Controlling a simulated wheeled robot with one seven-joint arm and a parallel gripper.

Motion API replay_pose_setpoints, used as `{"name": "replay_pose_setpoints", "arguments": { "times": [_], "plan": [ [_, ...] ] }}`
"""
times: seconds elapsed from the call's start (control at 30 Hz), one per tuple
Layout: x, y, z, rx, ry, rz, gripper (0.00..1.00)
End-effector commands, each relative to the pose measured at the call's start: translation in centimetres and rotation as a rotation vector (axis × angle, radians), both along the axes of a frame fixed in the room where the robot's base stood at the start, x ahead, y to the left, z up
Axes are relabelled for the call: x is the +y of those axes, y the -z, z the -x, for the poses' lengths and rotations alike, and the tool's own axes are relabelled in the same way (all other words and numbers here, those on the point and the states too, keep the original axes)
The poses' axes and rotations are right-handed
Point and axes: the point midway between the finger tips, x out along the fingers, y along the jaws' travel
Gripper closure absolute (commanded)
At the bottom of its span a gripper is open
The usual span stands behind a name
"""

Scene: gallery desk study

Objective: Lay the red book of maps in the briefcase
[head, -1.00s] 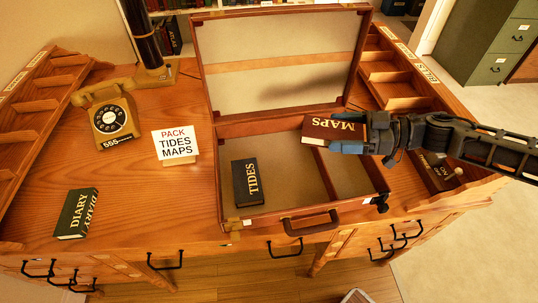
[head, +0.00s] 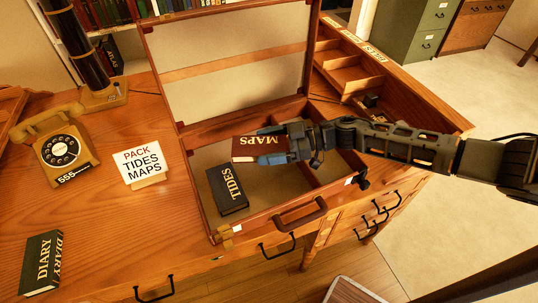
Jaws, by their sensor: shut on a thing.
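The red book of maps (head: 247,149), with MAPS in gold on its cover, is held in my gripper (head: 272,147). My gripper is shut on its right end. The book is over the open briefcase (head: 268,220), above the larger left compartment and close to the dark TIDES book (head: 227,190). I cannot tell whether it touches the case floor. The TIDES book lies in the left compartment. The briefcase lid (head: 235,75) stands up at the back. My gripper and forearm cross the divider and the right compartment, hiding part of them.
A card (head: 142,163) reading PACK TIDES MAPS stands left of the case. A yellow telephone (head: 63,146) and a green DIARY book (head: 41,262) are further left. A lamp-like dark column (head: 85,45) stands behind. Wooden pigeonholes (head: 350,70) line the right side of the desk.

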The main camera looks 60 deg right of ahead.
Motion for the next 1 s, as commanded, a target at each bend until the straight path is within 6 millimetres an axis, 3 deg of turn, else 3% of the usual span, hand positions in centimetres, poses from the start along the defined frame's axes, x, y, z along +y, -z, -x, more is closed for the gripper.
{"name": "replay_pose_setpoints", "arguments": {
  "times": [0.03, 0.1, 0.47, 0.97, 1.0],
  "plan": [
    [-0.2, 1.1, -0.2, -0.002, -0.001, 0.001, 0.51],
    [-0.4, 1.5, -0.4, -0.002, -0.002, 0.001, 0.51],
    [-0.6, 1.4, -0.5, -0.001, -0.003, 0.000, 0.51],
    [-0.6, 2.8, -0.5, 0.002, -0.002, 0.002, 0.51],
    [-0.6, 2.9, -0.5, 0.003, -0.002, 0.003, 0.15]
  ]
}}
